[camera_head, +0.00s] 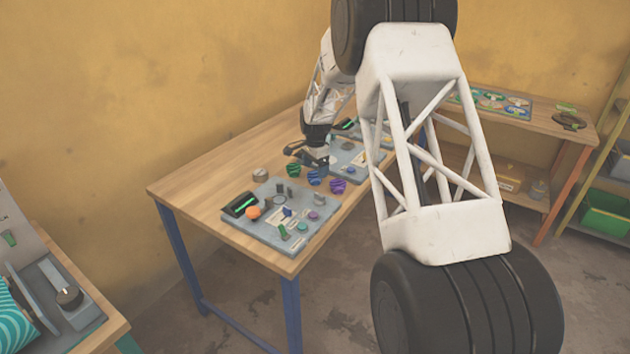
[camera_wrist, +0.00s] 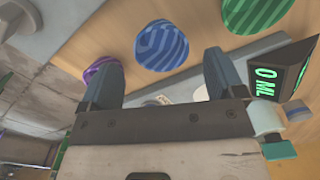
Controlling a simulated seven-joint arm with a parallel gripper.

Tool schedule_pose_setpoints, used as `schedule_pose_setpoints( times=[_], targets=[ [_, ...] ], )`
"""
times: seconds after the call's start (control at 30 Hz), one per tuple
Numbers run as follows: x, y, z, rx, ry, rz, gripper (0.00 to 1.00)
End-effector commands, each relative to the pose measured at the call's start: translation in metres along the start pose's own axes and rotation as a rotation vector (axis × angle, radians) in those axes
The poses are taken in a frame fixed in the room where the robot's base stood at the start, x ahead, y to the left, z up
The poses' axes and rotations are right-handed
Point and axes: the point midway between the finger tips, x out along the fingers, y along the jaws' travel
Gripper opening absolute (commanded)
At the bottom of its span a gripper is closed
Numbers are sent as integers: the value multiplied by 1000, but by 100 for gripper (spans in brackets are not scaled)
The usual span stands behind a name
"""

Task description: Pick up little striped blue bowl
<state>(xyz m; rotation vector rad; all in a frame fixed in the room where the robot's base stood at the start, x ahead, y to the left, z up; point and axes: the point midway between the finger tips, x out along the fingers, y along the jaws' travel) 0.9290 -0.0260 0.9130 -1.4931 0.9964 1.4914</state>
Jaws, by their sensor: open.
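The little striped blue bowl (camera_head: 314,178) sits on the wooden table in the middle of a row of three, between a green striped bowl (camera_head: 293,170) and a purple one (camera_head: 337,186). My gripper (camera_head: 307,157) is just behind the bowls, above the table. In the wrist view my gripper (camera_wrist: 161,60) is open, with its two dark fingers apart. The blue bowl (camera_wrist: 162,45) shows between and beyond the fingertips; I see no contact. The green bowl (camera_wrist: 255,14) is at upper right and the purple bowl (camera_wrist: 103,73) is partly behind the left finger.
A grey panel (camera_head: 262,236) with knobs, an orange ball and a green display stands at the table's front. Another panel (camera_head: 345,158) lies behind the bowls. A small round grey object (camera_head: 260,174) is left of them. The table's left end (camera_head: 190,190) is clear.

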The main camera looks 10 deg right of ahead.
Motion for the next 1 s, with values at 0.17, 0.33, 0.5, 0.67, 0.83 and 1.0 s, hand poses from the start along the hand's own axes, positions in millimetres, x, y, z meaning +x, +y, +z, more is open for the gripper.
schedule_pose_setpoints(
  times=[0.17,0.33,0.5,0.67,0.83,1.0],
  targets=[
    [21,-1,0,0,-1,3,88],
    [37,-1,0,0,-1,2,88],
    [43,-1,0,0,0,1,88],
    [43,-1,0,0,0,1,88],
    [43,-1,0,0,0,1,88],
    [43,-1,0,0,0,1,88]
  ],
)
